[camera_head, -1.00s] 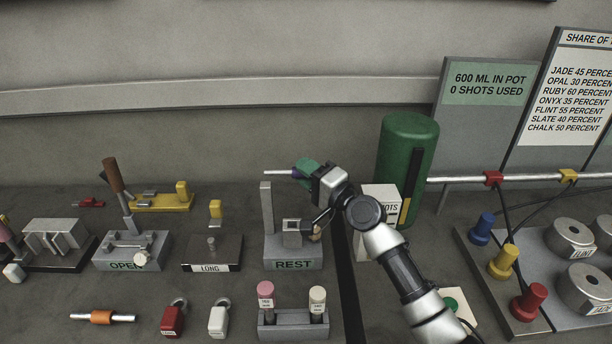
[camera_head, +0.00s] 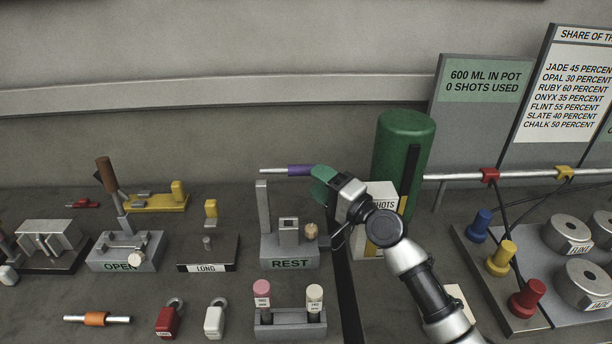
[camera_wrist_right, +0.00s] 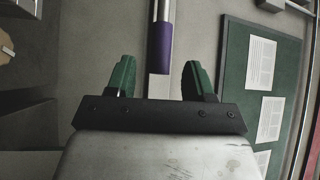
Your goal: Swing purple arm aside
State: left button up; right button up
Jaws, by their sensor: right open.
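The purple arm (camera_head: 300,170) is a thin bar with a purple sleeve and a silver left end. It lies roughly level above the grey block marked REST (camera_head: 291,264), near the top of that block's upright post. My right gripper (camera_head: 323,178) has green fingers and is at the arm's right end. In the right wrist view, the purple sleeve (camera_wrist_right: 160,48) runs down toward the space between the open fingers of my right gripper (camera_wrist_right: 160,78), with a gap on each side. The fingers partly hide the arm's right end in the head view. My left gripper is not in view.
A green cylinder (camera_head: 404,140) stands just behind my right arm, with a white box (camera_head: 378,204) beside it. A holder with pink and cream plugs (camera_head: 290,330) sits in front of REST. The LONG (camera_head: 207,268) and OPEN (camera_head: 122,266) fixtures are to the left.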

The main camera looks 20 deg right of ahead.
jog(key=b+v, duration=0.1)
jog(key=v, duration=0.4)
jog(key=shift+s, duration=0.2)
jog(key=shift+c, duration=0.2)
